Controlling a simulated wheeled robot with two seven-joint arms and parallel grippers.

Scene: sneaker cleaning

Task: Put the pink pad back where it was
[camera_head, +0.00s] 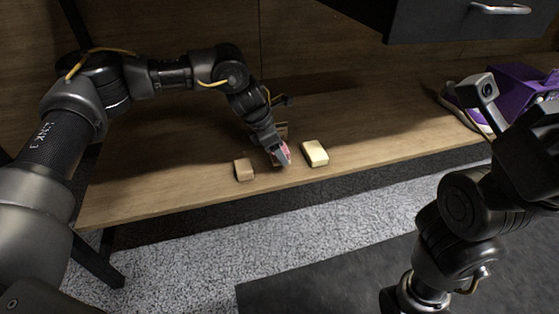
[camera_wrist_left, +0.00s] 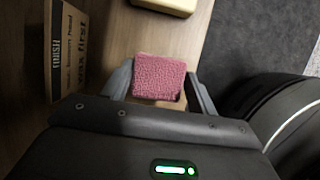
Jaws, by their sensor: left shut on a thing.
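The pink pad (camera_head: 285,151) is at my left gripper (camera_head: 279,158), over the wooden shelf near its front edge. In the left wrist view the pad (camera_wrist_left: 159,77) sits between the two fingers of my left gripper (camera_wrist_left: 160,88), which is shut on it. The pad's textured pink face shows there. I cannot tell whether the pad touches the shelf. My right arm is at the right of the head view, and its fingers do not show.
A tan block (camera_head: 243,169) lies left of the gripper and a cream block (camera_head: 316,153) right of it. A lettered cardboard piece (camera_wrist_left: 66,52) stands beside the pad. A purple-and-white sneaker (camera_head: 462,104) is at far right. Shelf space (camera_head: 375,125) right of the cream block is clear.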

